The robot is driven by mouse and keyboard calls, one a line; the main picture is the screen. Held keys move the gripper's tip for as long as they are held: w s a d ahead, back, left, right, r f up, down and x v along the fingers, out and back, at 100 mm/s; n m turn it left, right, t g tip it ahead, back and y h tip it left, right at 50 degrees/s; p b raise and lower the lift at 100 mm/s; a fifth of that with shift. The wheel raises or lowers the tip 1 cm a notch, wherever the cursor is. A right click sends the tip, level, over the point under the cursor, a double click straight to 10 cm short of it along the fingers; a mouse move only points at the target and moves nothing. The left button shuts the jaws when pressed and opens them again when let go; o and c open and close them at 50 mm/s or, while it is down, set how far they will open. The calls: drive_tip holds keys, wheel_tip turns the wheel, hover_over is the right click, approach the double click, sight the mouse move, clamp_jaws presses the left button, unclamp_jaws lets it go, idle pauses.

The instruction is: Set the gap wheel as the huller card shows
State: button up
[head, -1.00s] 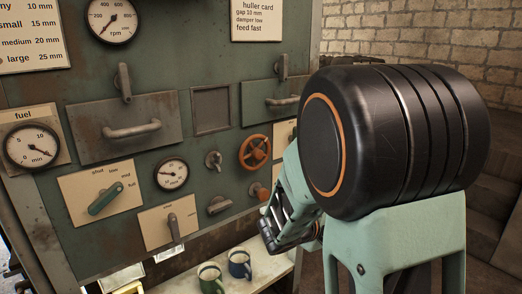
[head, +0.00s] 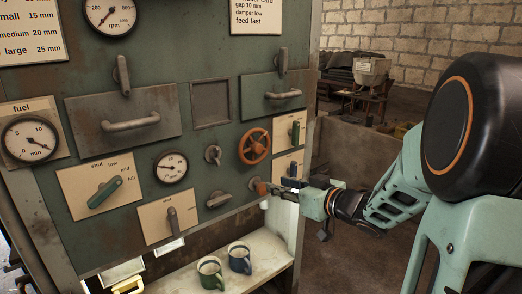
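The huller card (head: 256,17) at the top reads gap 10 mm, damper low, feed fast; its heading is cut off. A red handwheel (head: 254,146), perhaps the gap wheel as no label shows on it, is on the green panel. A small round gauge (head: 171,166) is to its left, its needle pointing left; its scale is too small to read. My gripper (head: 277,188) is below and right of the handwheel, apart from it, close to a small red knob (head: 261,187). Whether it touches the knob, or is open, I cannot tell.
A lever plate (head: 289,131) is right of the wheel, with another plate below it, partly behind my gripper. A green lever (head: 105,192) and a grey lever (head: 173,222) are at left. Two mugs (head: 239,258) stand on the shelf below. Floor at right is open.

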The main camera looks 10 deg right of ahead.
drive_tip(key=t+y, duration=0.2)
approach(260, 148)
drive_tip(key=s, duration=0.1)
drive_tip(key=x, duration=1)
drive_tip(key=shift+w, duration=0.25)
drive_tip(key=shift+c, duration=0.7)
clamp_jaws()
